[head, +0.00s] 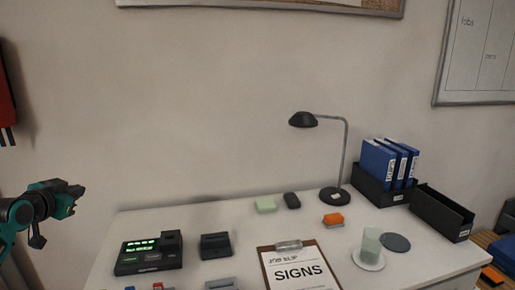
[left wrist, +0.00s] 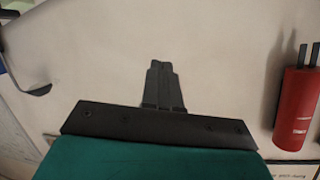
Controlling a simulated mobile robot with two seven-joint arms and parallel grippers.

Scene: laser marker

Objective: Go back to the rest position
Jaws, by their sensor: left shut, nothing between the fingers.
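My left gripper (head: 75,200) is at the left of the head view, in the air to the left of the desk and apart from it. In the left wrist view its two dark fingers (left wrist: 162,85) are together, with nothing between them, in front of a bare wall. My right gripper is not in view.
The white desk (head: 215,185) carries a black device with green displays (head: 148,253), a clipboard (head: 300,268), a lamp (head: 304,119), blue binders (head: 378,163) and a cup (head: 371,243). A red cylinder (left wrist: 295,110) is at the right of the left wrist view.

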